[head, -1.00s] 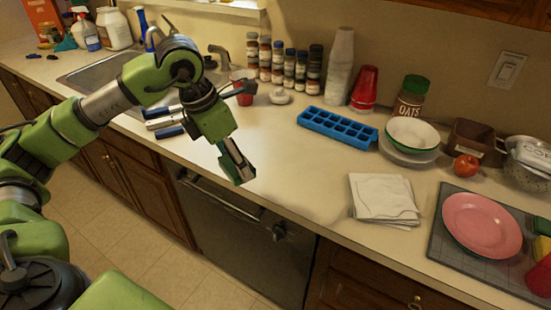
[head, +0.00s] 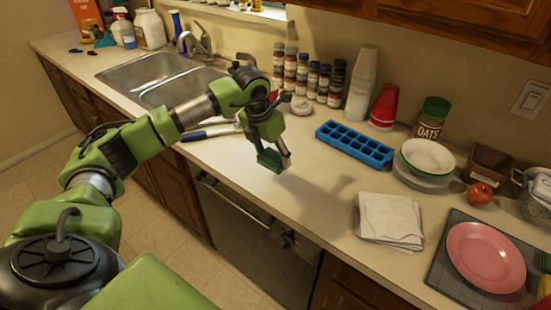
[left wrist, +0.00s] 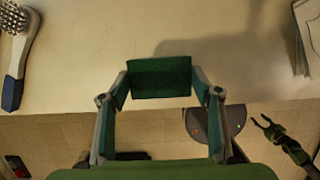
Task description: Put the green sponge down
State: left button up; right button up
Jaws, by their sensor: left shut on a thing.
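The green sponge (head: 269,160) is in my left gripper (head: 274,154), above the counter near its front edge. In the left wrist view the dark green sponge (left wrist: 160,78) sits between the two fingertips of my left gripper (left wrist: 160,86), which are shut on its ends. A shadow lies on the counter apart from it, so the sponge looks raised. The bare counter (head: 310,190) is below and to its right. My right gripper (left wrist: 263,120) shows small at the lower right of the left wrist view, its fingers apart and empty; the head view does not show it.
A blue ice tray (head: 354,143) and folded napkins (head: 389,218) lie to the right. A brush (left wrist: 18,50) lies at the left of the wrist view. The sink (head: 150,72) is behind left. Spice jars (head: 312,80) line the wall. Counter between gripper and napkins is clear.

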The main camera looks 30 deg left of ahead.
aim_at(274, 153)
pick_arm(q)
jog(key=f, duration=0.1)
jog(key=w+f, duration=0.1)
jog(key=w, duration=0.1)
jog(key=shift+w+a+f+p, duration=0.1)
jog(key=shift+a+f+p, duration=0.15)
jog(key=shift+f+p, duration=0.15)
notch_tip(274, 153, down, 2)
jog(key=shift+f+p, duration=0.1)
jog(key=shift+p, duration=0.8)
jog(key=shift+f, duration=0.3)
jog(key=shift+f, duration=0.1)
jog(key=shift+f, duration=0.15)
jog(key=o, duration=1)
